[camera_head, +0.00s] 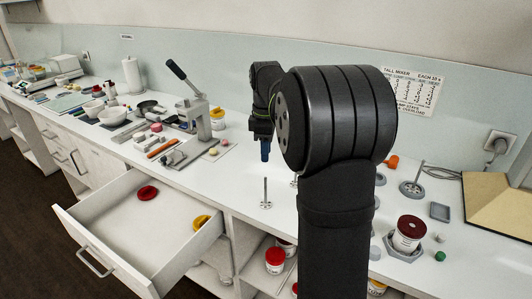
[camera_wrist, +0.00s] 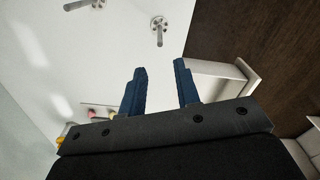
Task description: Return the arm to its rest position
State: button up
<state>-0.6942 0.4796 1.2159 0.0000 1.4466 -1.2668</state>
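My gripper (camera_head: 265,150) shows in the head view at the end of my dark arm, pointing down above the white counter (camera_head: 240,180). In the wrist view its two blue fingers (camera_wrist: 160,68) stand apart with nothing between them. The gripper is open and empty. My large arm joint covers part of the counter and the wall behind it in the head view.
An open drawer (camera_head: 130,238) holds a red lid (camera_head: 147,193) and a yellow lid (camera_head: 201,222). A lever press (camera_head: 196,112) stands left of my gripper. A small metal stand (camera_head: 266,194) is below it. A red-lidded jar (camera_head: 408,232) stands at right.

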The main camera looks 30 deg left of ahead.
aim_at(266, 178)
notch_tip(266, 178, down, 12)
jog(key=shift+f, duration=0.25)
jog(key=shift+r, duration=2.15)
